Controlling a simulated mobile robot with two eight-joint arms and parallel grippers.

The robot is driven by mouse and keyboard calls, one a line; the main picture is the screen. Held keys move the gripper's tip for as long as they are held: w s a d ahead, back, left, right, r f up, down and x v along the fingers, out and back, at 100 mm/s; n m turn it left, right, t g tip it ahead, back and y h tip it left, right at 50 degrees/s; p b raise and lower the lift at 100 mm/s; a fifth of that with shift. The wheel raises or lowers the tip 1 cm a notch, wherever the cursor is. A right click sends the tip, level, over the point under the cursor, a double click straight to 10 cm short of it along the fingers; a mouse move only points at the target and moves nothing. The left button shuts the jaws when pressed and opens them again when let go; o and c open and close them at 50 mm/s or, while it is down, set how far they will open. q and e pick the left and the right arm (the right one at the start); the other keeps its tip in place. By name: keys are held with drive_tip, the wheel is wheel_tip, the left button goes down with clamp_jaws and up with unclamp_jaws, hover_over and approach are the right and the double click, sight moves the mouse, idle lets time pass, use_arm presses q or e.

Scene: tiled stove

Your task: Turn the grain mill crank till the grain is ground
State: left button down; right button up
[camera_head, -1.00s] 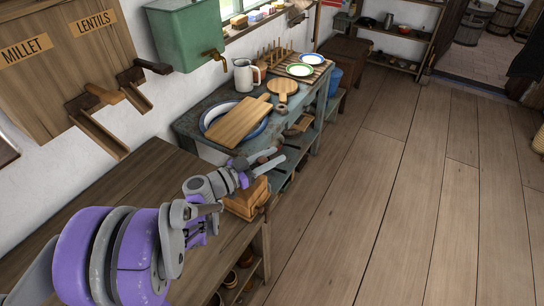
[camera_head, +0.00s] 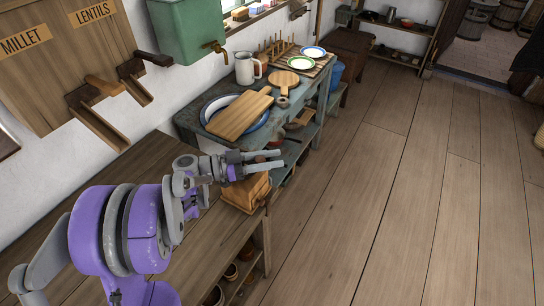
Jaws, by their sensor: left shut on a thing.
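The grain mill (camera_head: 246,193) shows as a small wooden box near the right end of the brown wooden bench. My left gripper (camera_head: 279,158) is just above the mill, its fingers pointing right. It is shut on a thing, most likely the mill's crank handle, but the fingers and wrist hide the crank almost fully. The mill's top is partly covered by my gripper. No grain or ground meal can be made out at the mill. My right gripper is not in view.
The brown bench (camera_head: 190,235) runs along the wall below the millet and lentils bins (camera_head: 62,70). A blue-grey table (camera_head: 190,118) beyond it holds a cutting board (camera_head: 238,117), a jug (camera_head: 244,68) and plates. The plank floor (camera_head: 390,220) on the right is clear.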

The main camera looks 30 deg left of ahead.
use_arm(q)
drive_tip(key=c, duration=0.6)
unclamp_jaws()
drive_tip(key=shift+o, duration=0.2)
drive_tip(key=shift+a, duration=0.1)
drive_tip(key=b+v, duration=0.1)
drive_tip(key=v, duration=0.9)
drive_tip(key=shift+s+a, duration=0.2)
drive_tip(key=shift+s, duration=0.1)
